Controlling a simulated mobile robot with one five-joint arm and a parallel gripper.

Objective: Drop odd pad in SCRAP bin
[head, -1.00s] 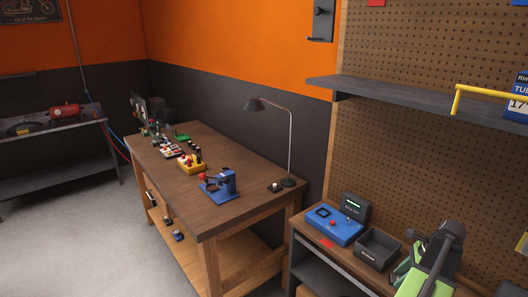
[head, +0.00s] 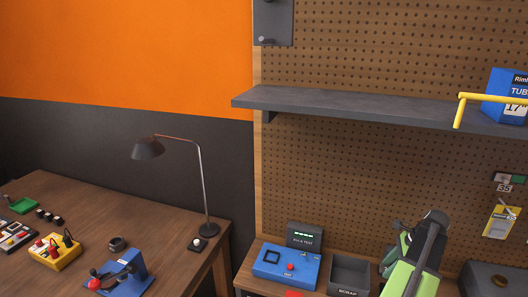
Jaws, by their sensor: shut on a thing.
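The SCRAP bin (head: 349,274) is a dark grey open box with its name on the front. It stands on the right-hand bench, and I see nothing in the visible part of its inside. My green and dark arm is folded just right of the bin, at the bottom of the head view. The jaws are hidden behind my own arm links, so I cannot make out what is between them. I cannot pick out the odd pad anywhere in view.
A blue test box (head: 285,266) with a red button and a dark display (head: 305,235) stand left of the bin. A red flat piece (head: 292,294) lies in front. A shelf (head: 350,102) overhangs the bench. A wooden table (head: 120,225) with a lamp (head: 148,149) stands left.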

